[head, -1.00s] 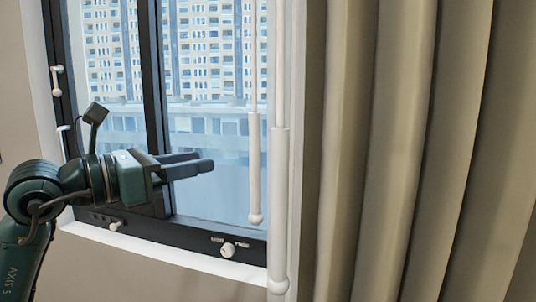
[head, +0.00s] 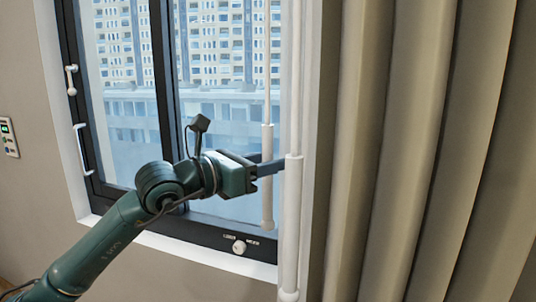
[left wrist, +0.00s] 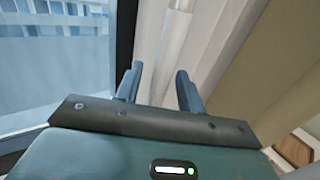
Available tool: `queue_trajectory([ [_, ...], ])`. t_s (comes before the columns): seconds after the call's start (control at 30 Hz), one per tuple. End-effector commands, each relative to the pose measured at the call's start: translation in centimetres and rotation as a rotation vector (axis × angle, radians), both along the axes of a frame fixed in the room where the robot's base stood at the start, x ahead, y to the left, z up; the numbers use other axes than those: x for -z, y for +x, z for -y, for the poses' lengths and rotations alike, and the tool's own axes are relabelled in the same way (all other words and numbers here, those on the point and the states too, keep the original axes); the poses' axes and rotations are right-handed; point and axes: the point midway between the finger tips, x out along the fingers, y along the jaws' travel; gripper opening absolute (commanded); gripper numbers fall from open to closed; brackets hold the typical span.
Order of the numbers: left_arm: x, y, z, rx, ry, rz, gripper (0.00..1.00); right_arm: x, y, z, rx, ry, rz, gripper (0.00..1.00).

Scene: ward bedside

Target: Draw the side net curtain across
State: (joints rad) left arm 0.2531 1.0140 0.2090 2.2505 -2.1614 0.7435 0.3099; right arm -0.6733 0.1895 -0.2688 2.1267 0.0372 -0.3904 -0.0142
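Two white draw rods hang in front of the window in the head view: a thicker one (head: 291,215) at the right and a thinner one (head: 267,180) to its left. My right gripper is not in view.
A heavy beige curtain (head: 400,150) hangs in folds at the right. The dark-framed window (head: 165,80) has a white sill (head: 200,258) and a small knob (head: 239,247). A wall panel (head: 8,137) is at the far left.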

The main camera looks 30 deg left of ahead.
Motion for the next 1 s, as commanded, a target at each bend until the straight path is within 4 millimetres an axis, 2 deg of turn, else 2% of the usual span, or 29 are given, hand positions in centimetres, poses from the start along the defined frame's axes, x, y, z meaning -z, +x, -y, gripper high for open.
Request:
queue_trajectory([
  [0.4, 0.06, 0.47, 0.2, 0.0, 0.0, 0.0, 0.38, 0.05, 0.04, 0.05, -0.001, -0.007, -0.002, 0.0],
  [0.87, 0.05, 0.45, 0.2, 0.001, 0.0, 0.0, 0.0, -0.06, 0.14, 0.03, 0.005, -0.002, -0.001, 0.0],
  [1.0, 0.05, 0.45, 0.21, 0.001, 0.0, 0.0, 0.0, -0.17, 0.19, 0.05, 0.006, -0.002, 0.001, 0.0],
])
